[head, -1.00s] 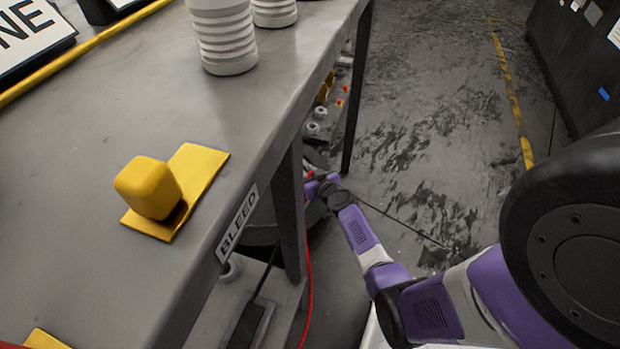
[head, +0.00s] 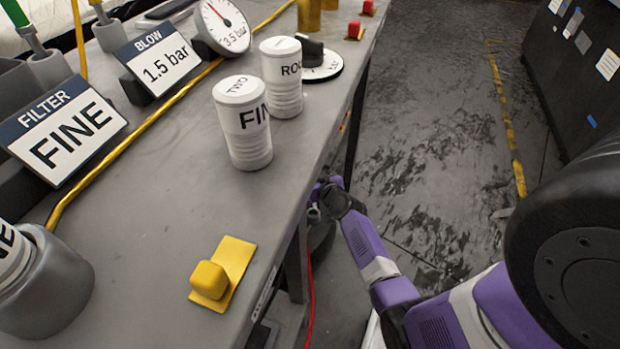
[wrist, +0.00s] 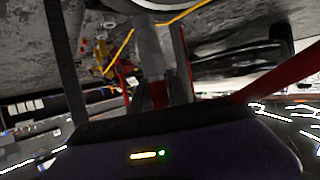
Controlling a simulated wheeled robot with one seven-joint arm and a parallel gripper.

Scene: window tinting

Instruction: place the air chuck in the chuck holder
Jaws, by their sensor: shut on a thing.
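My gripper (wrist: 158,92) is shut in the wrist view on a grey, rod-like thing (wrist: 149,50), which I take to be the air chuck. Red parts show on both sides of it. In the head view my arm reaches low beside the bench's right edge, and the bench hides the gripper's end, so the held thing is not clear there. A red hose (head: 310,280) hangs beside the bench below my gripper. I cannot make out the chuck holder in either view.
The grey bench (head: 150,215) fills the left. It bears a yellow block (head: 209,280), white FINE (head: 243,135) and ROUGH (head: 283,85) canisters, signs, and a gauge (head: 222,25). Clear floor (head: 430,130) lies right of it, with a dark cabinet (head: 575,50) beyond.

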